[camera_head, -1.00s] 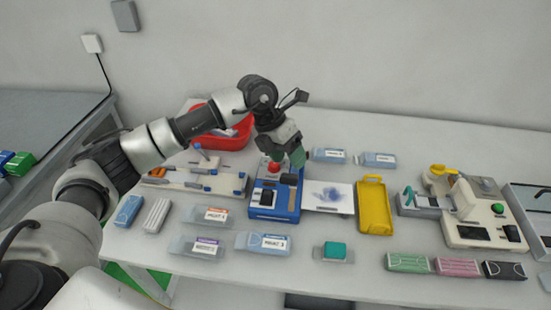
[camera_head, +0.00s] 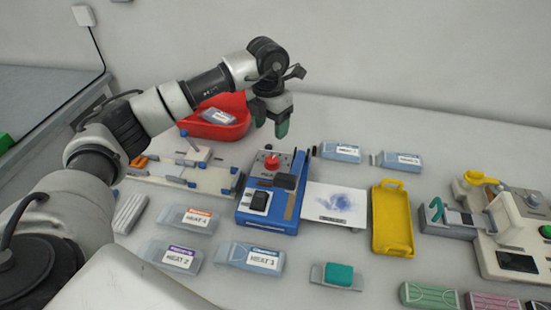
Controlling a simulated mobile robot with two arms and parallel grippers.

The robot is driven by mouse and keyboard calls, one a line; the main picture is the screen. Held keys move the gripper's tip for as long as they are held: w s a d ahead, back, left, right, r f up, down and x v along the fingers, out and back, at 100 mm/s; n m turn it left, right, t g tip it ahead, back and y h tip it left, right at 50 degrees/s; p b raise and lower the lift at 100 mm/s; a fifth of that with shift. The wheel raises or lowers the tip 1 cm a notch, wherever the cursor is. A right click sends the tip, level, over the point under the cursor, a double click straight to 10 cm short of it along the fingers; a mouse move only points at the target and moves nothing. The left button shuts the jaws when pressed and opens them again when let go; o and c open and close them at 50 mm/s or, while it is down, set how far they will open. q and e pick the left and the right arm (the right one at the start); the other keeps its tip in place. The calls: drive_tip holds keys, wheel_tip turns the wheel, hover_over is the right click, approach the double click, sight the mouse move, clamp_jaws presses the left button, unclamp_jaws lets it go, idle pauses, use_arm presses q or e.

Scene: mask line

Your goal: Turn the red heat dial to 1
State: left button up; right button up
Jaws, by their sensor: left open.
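The red heat dial (camera_head: 271,163) sits on top of the blue machine (camera_head: 266,222), toward its back left. Its pointer setting is too small to read. My left gripper (camera_head: 270,125) is open and empty, fingers pointing down. It is above and behind the dial, apart from it, with the dial in plain view. The machine also has a black switch (camera_head: 259,201) at the front left and a dark block (camera_head: 286,181) on its right side. My right gripper is not in view.
Left is a white fixture board (camera_head: 205,178). Labelled boxes lie in front, such as HEAT 3 (camera_head: 250,257). A sheet (camera_head: 335,201) and yellow tray (camera_head: 392,220) lie right, then a white machine (camera_head: 512,240).

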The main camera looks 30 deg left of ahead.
sight(272, 159)
use_arm(q)
drive_tip(key=f, duration=0.3)
drive_tip(key=f+p, duration=0.1)
drive_tip(key=f, duration=0.3)
drive_tip(key=f+p, duration=0.1)
drive_tip(key=f, duration=0.2)
drive_tip(key=shift+s+d+f, duration=0.2)
drive_tip(key=shift+s+f, duration=0.05)
drive_tip(key=shift+f, duration=0.05)
drive_tip(key=shift+c, duration=0.2)
drive_tip(key=c, duration=0.9)
